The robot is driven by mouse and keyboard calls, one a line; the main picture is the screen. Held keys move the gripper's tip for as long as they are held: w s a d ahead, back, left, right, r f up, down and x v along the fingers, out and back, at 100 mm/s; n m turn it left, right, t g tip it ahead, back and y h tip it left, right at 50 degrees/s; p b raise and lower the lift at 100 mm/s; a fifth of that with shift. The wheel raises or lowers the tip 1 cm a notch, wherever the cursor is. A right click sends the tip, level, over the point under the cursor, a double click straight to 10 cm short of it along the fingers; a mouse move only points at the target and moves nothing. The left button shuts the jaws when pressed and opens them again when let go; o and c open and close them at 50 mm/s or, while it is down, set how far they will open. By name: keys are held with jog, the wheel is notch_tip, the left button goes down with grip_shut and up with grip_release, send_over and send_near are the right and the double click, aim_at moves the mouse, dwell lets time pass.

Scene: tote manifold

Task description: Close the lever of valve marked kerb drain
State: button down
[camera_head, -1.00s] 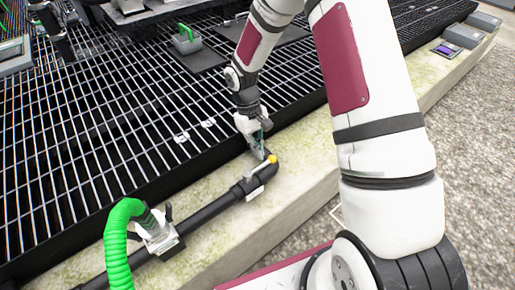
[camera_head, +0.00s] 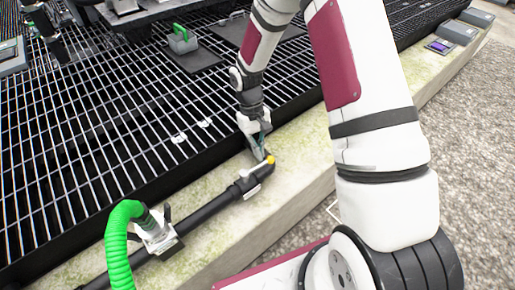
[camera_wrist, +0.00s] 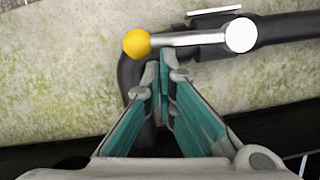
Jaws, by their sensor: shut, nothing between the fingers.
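The valve lever (camera_wrist: 190,39) is a silver bar with a yellow ball knob (camera_wrist: 137,43) at its left end and a round white pivot (camera_wrist: 240,35) at its right end. In the wrist view it lies roughly along the black pipe (camera_wrist: 285,28). In the head view the yellow knob (camera_head: 271,160) sits at the pipe's bend. My gripper (camera_wrist: 165,58) is shut and empty, its fingertips just beside the lever near the knob; I cannot tell whether they touch it. My gripper (camera_head: 264,158) also shows in the head view. No kerb drain marking is readable.
A green hose (camera_head: 122,235) joins the pipe at a clamp fitting (camera_head: 157,235) on the left. The pipe runs along a mossy concrete kerb (camera_head: 310,150). A dark metal grating (camera_head: 95,140) lies behind, gravel (camera_head: 390,210) to the right. Grey boxes (camera_head: 460,32) stand far right.

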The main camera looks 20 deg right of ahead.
jog(key=s+m, duration=0.1)
jog(key=d+m+p, duration=0.1)
jog(key=s+m+y+p, duration=0.1)
jog(key=shift+s+d+r+m, duration=0.1)
jog(key=shift+s+d+m, duration=0.1)
jog(key=shift+s+m, duration=0.15)
jog(key=s+a+m+t+y+p, duration=0.2)
jog(key=s+m+p, duration=0.1)
jog(key=s+m, duration=0.5)
jog(key=shift+m+y, duration=0.3)
jog(key=shift+m, duration=1.25)
